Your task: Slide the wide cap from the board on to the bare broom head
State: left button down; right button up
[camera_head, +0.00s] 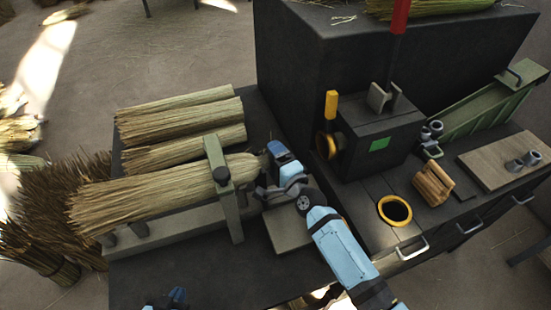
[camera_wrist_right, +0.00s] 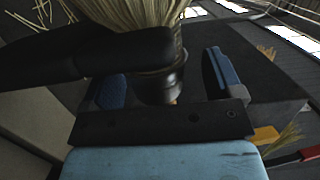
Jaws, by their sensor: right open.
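The straw broom head (camera_head: 150,195) lies on a grey rest at the left of the bench, its bristles to the left, under an upright clamp (camera_head: 217,160). Its narrow end points right. In the right wrist view, a dark tapered cap (camera_wrist_right: 160,88) sits around the base of the straw (camera_wrist_right: 135,12). My right gripper (camera_head: 277,168) is at that narrow end, its fingers open on either side of the cap. The fingers hide most of the cap in the head view. Part of my left gripper (camera_head: 172,297) shows at the bottom edge; its jaws are unclear.
A wooden board (camera_head: 490,165) with metal pieces (camera_head: 525,160) lies at the right. A winding box (camera_head: 375,140) with a yellow handle, a yellow-rimmed hole (camera_head: 395,210) and a wooden roll bundle (camera_head: 433,183) stand between. Straw bundles (camera_head: 180,120) lie behind the broom head.

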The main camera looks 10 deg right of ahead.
jog(key=shift+s, duration=0.15)
pick_arm(q)
jog(key=shift+f, duration=0.2)
pick_arm(e)
jog(key=v, duration=1.3)
jog(key=shift+s, duration=0.3)
jog(key=shift+d, duration=0.15)
